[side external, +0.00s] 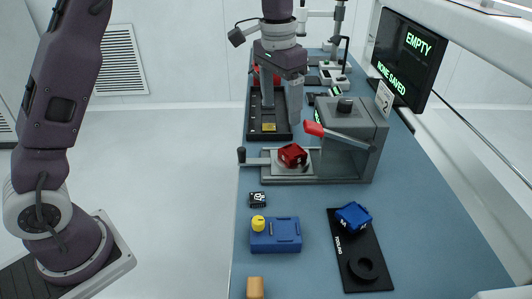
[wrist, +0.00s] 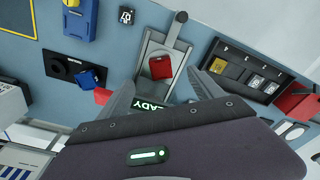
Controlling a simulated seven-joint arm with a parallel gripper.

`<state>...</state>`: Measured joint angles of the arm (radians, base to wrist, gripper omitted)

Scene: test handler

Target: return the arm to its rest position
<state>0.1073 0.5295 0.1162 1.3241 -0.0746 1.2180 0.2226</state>
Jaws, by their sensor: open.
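My gripper (side external: 281,100) hangs with its fingers down above the black slotted tray at the back of the blue bench. In the wrist view my gripper (wrist: 159,80) shows its two fingers spread wide apart with nothing held between them. A red block (side external: 292,155) sits on the drawn-out slide (side external: 266,166) of the grey test handler (side external: 346,162), apart from my fingers. It also shows in the wrist view (wrist: 160,67), beyond the gap between the fingers.
The handler's red lever (side external: 338,136) sticks out left. A screen (side external: 408,58) reads EMPTY, NONE SAVED. A black cooling pad (side external: 349,237) holds a blue block (side external: 353,216) and a black ring. A blue box (side external: 276,236) with a yellow knob stands at front left. The tray (side external: 254,133) holds a yellow-marked chip.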

